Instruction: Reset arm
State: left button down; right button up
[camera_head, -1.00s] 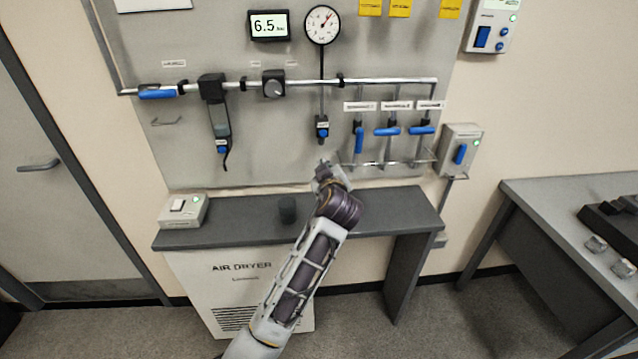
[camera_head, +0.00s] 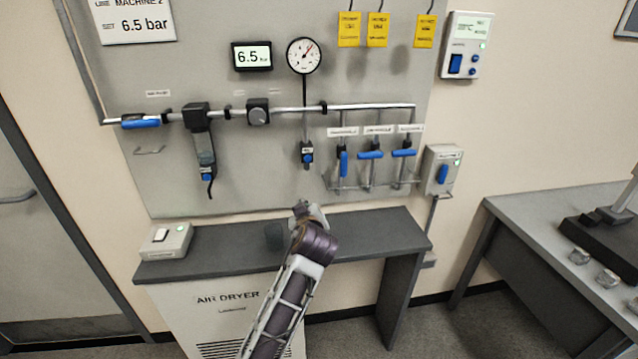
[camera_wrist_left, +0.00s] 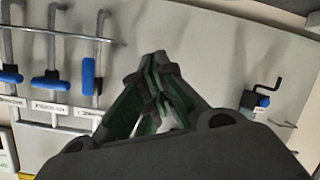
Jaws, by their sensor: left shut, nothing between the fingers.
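My left arm comes up from the bottom of the head view. Its left gripper (camera_head: 303,207) is small there and stands in front of the bench's back edge, below the panel's middle drop valve (camera_head: 307,155). In the left wrist view the gripper's dark fingers (camera_wrist_left: 157,58) meet at the tips with nothing held. That view shows the panel upside down, with the blue valve handles (camera_wrist_left: 88,76) to the left of the fingers and a black hooked drain with a blue knob (camera_wrist_left: 258,101) to the right. My right gripper is in neither view.
The grey panel (camera_head: 250,185) carries a pipe, a round gauge (camera_head: 304,56) and a display (camera_head: 252,56) reading 6.5. Another table (camera_head: 515,212) stands right.

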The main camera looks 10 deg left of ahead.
pick_arm(q)
jog(key=s+a+f+m+g+h, duration=0.1)
jog(key=s+a+f+m+g, duration=0.25)
jog(key=s+f, duration=0.7)
jog(key=s+a+f+m+g+h, duration=0.25)
jog(key=s+a+f+g, duration=0.2)
jog(key=s+f, duration=0.6)
jog(key=s+a+f+m+g, duration=0.2)
jog(key=s+m, duration=0.3)
jog(key=s, duration=0.8)
notch_tip(320, 180, down, 33)
jog(key=s+g, duration=0.1)
jog(key=s, duration=0.1)
jog(key=s+a+f, duration=0.2)
jog(key=s+f, duration=0.7)
jog(key=s, duration=0.2)
jog(key=s+a+f+g, duration=0.1)
jog(key=s+a+f, duration=0.2)
jog(key=s+f, duration=0.7)
jog(key=shift+s+a+f, duration=0.25)
jog(key=shift+s+a, duration=0.05)
jog(key=shift+s, duration=0.2)
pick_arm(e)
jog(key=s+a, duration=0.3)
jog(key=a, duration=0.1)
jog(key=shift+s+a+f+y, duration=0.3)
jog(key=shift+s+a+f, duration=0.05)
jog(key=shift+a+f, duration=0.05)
